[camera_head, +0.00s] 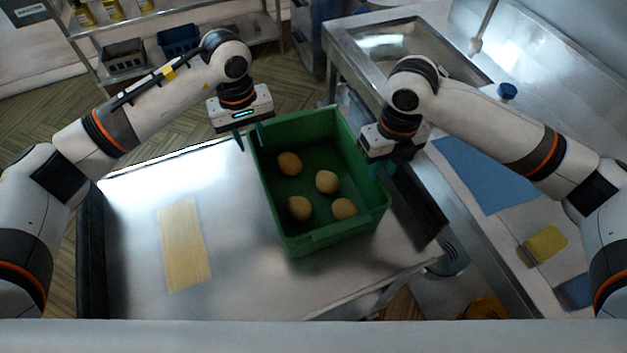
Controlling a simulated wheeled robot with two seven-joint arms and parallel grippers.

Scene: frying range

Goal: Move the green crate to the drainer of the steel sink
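The green crate (330,238) stands on a steel table top, with several round brown potatoes (327,182) in it. My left gripper (249,138) is at the crate's far left rim. Its two fingers look spread, one on each side of the wall. My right gripper (388,163) is at the crate's right wall, close to the rim; its fingers are mostly hidden, so I cannot tell if they touch it. The steel sink (352,50) is at the back right, its basin partly hidden behind my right arm. I cannot clearly make out its drainer.
The steel table top (140,220) holds a yellowish slatted mat (184,245) left of the crate. A counter on the right bears a blue mat (485,175) and a yellow sponge (545,243). A dark rail (415,205) edges the table beside the crate. A shelf (175,20) stands behind.

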